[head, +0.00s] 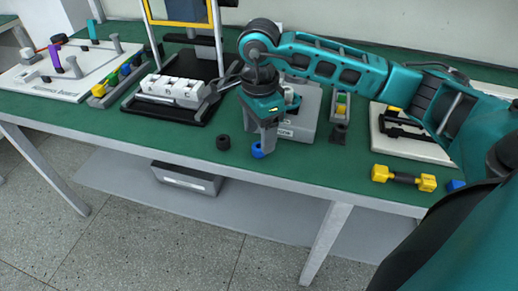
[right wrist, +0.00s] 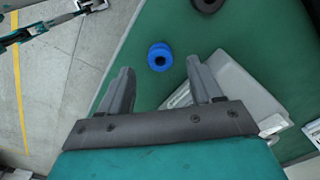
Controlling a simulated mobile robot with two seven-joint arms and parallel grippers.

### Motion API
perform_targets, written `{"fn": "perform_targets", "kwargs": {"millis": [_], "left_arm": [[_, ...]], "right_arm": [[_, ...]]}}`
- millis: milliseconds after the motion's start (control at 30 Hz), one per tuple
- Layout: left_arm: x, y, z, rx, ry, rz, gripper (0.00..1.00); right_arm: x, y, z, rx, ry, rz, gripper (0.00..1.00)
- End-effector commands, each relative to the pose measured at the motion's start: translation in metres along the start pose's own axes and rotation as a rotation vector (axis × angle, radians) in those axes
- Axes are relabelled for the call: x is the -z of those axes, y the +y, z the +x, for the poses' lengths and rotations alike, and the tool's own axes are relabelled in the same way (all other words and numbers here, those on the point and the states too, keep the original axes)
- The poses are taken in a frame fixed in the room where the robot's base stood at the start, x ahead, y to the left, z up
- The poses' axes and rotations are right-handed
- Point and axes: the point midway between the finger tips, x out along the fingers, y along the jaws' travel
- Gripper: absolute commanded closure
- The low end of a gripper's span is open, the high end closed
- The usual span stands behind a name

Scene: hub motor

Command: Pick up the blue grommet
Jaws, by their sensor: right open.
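The blue grommet (head: 257,150) is a small ring standing on the green table near its front edge. In the right wrist view the blue grommet (right wrist: 159,57) lies beyond the fingertips, roughly between their lines, with its dark hole showing. My right gripper (head: 267,146) points down at the grommet in the head view and partly covers it. In the right wrist view my right gripper (right wrist: 160,75) has its two grey fingers apart, with nothing between them. Whether a finger touches the grommet I cannot tell. My left gripper does not show in the head view.
A black grommet (head: 223,142) sits just left of the blue one; a grey device (head: 300,125) stands behind my gripper. A white block (head: 172,90) on a black base is further left. A yellow-ended dumbbell-shaped part (head: 403,178) lies right. The table front between is clear.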

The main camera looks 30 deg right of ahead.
Motion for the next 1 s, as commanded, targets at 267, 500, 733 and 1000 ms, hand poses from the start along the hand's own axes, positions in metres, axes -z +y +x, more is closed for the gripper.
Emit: {"fn": "perform_targets", "kwargs": {"millis": [267,500,733,1000], "left_arm": [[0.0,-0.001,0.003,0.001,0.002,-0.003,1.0],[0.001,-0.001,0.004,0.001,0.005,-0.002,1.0],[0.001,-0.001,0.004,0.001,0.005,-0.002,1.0],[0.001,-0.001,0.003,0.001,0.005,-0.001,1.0]], "right_arm": [[-0.001,0.0,0.033,0.0,-0.001,0.001,0.36],[-0.001,0.0,0.032,0.0,-0.001,0.001,0.43],[-0.001,0.0,0.032,0.0,-0.001,0.001,0.65],[-0.001,0.0,0.032,0.0,0.0,0.001,0.91]]}}
